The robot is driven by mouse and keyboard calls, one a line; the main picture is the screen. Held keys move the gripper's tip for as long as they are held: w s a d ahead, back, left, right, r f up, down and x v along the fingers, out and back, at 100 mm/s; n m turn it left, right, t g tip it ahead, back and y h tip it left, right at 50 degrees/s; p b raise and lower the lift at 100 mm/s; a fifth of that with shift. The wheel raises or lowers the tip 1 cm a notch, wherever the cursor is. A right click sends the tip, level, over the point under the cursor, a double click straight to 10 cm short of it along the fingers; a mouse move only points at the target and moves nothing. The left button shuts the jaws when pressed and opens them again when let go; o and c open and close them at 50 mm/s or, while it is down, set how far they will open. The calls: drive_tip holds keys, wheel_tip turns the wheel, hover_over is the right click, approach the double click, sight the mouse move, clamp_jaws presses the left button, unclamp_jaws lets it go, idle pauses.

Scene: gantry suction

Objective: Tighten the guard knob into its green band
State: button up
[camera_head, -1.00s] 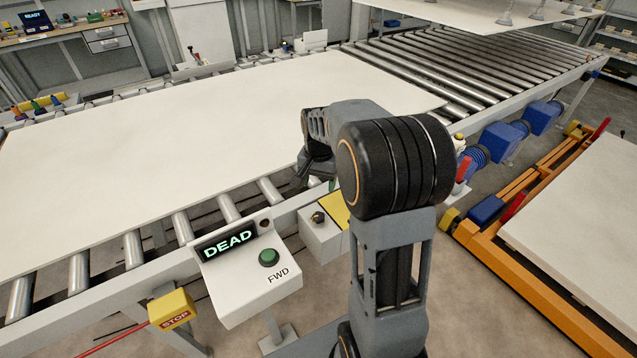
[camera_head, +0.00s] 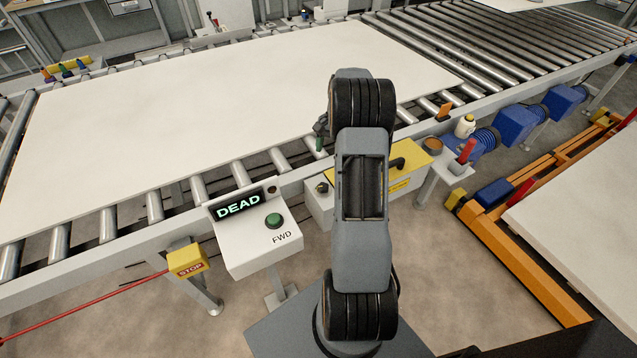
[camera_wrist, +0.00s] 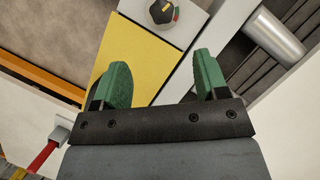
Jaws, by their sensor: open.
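The guard knob (camera_wrist: 163,11) is dark with small coloured marks, including red and yellow, at the top of the wrist view. It sits on a pale housing (camera_wrist: 192,22) beside the yellow guard plate (camera_wrist: 135,62). In the head view the knob (camera_head: 321,187) is small, left of the yellow guard (camera_head: 425,165). The knob's green band cannot be made out clearly. My gripper (camera_wrist: 163,80) is open and empty, its green fingers apart over the plate's edge, and the knob lies beyond the fingertips. In the head view one green fingertip (camera_head: 319,143) shows; my arm hides the rest.
A control box (camera_head: 262,240) with a DEAD display and green FWD button stands left of the guard. A yellow STOP box (camera_head: 187,261) with a red cord is further left. A large white board (camera_head: 210,100) lies on the rollers.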

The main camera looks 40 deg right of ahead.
sight(324, 185)
drive_tip(key=p+x, duration=0.1)
drive_tip(key=x, duration=1.1)
drive_tip(key=shift+w+a+f, duration=0.1)
drive_tip(key=shift+a+f, duration=0.05)
drive_tip(key=shift+f, duration=0.05)
drive_tip(key=c, duration=0.9)
drive_tip(key=m+t+b, duration=0.1)
drive_tip(key=m, duration=0.1)
drive_tip(key=shift+f+m, duration=0.1)
drive_tip(key=shift+m, duration=0.2)
drive_tip(key=m+t, duration=0.1)
drive_tip(key=m, duration=0.1)
drive_tip(key=shift+m, duration=0.3)
drive_tip(key=o, duration=0.9)
drive_tip(key=shift+y, duration=0.3)
